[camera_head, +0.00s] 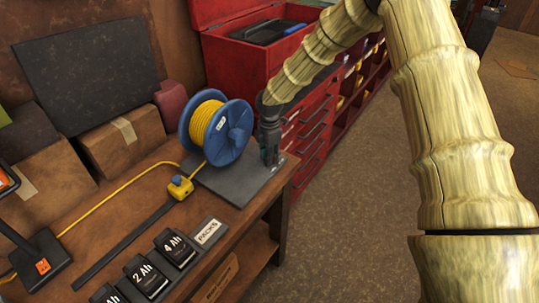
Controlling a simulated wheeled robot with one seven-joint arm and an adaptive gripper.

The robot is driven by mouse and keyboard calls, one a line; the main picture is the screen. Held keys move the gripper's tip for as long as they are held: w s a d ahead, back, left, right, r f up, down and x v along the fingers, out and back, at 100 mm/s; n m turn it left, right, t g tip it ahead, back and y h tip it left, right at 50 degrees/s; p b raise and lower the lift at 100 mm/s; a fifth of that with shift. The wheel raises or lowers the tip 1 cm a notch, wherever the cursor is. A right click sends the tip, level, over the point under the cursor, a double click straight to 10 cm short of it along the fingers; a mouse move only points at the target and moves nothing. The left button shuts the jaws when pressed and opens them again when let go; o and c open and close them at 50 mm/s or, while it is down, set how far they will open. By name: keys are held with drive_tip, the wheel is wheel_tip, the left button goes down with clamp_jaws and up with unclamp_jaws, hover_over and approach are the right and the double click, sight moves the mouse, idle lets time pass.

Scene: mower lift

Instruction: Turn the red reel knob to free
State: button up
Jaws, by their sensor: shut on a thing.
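A blue cable reel (233,132) wound with yellow cable (203,122) stands on a dark base plate (232,184) at the bench's right end. My gripper (269,156) reaches down from above at the reel's right side, over the plate. It is shut, with its fingers close to the reel's right flange. The red knob does not show; the gripper covers the spot at the reel's side where its jaws are closed. I cannot see which way the knob is turned.
A yellow block with a blue top (180,187) sits on the cable left of the plate. Battery packs (175,248) line the bench front. Cardboard boxes (119,148) stand behind. A red tool chest (312,130) stands close behind my gripper. Open floor lies right.

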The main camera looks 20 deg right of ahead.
drive_tip(key=shift+n, duration=0.6)
drive_tip(key=o, duration=1.1)
drive_tip(key=shift+c, duration=0.2)
wheel_tip(320, 180, up, 12)
drive_tip(key=shift+f, duration=0.1)
